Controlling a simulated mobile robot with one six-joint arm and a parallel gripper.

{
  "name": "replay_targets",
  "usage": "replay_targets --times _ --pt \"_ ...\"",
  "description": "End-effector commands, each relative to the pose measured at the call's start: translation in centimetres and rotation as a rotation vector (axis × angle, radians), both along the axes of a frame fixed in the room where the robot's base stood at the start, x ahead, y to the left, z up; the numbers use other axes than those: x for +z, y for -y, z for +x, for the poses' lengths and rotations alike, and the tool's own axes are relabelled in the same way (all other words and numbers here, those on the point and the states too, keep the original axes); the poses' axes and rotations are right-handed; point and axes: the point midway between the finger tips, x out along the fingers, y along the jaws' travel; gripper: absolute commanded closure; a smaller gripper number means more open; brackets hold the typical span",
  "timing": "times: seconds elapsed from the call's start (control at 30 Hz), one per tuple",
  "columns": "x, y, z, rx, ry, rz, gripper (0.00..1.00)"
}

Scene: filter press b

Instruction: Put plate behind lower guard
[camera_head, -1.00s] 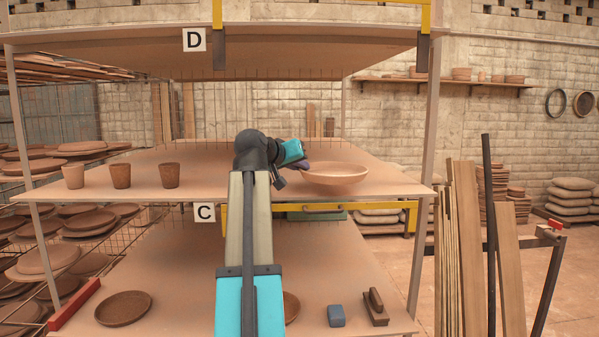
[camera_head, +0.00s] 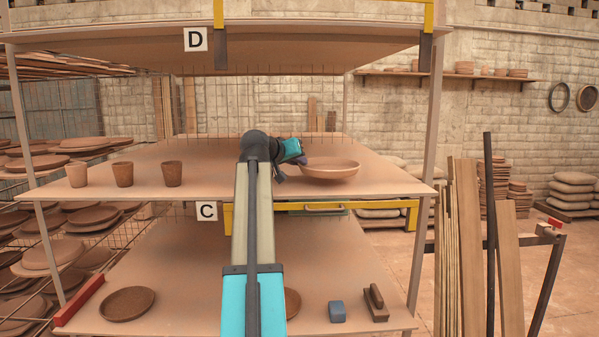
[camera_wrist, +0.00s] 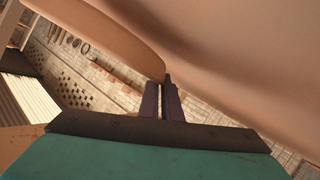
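A wide, shallow terracotta plate (camera_head: 330,169) is over the right part of the middle shelf, marked C, near its front edge. My gripper (camera_head: 303,160) is at its left rim. In the wrist view, the plate (camera_wrist: 105,32) reaches between the two dark fingers (camera_wrist: 162,98), which look closed on its rim. I cannot tell whether the plate touches the shelf. The lower guard (camera_head: 385,204) is a yellow bar along the front, just below the edge of shelf C; my arm crosses in front of its left part.
Several clay cups (camera_head: 123,174) stand on the left of shelf C (camera_head: 215,155). The lower shelf holds a brown plate (camera_head: 127,303), a grey-blue block (camera_head: 337,311) and a wooden tool (camera_head: 375,302). Another yellow guard (camera_head: 429,15) is at shelf D. Uprights flank the rack.

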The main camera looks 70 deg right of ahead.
Motion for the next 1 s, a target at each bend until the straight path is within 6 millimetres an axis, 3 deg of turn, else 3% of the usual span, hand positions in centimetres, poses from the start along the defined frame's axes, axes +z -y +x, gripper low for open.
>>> replay_targets --times 0.27,0.7,1.0 --pt "0.1 1.3 0.5 0.000 -0.002 -0.001 1.00" --pt "-3.1 1.1 0.4 -0.001 -0.003 0.000 1.00" --pt "-3.5 1.2 0.4 -0.001 -0.002 -0.002 1.00"
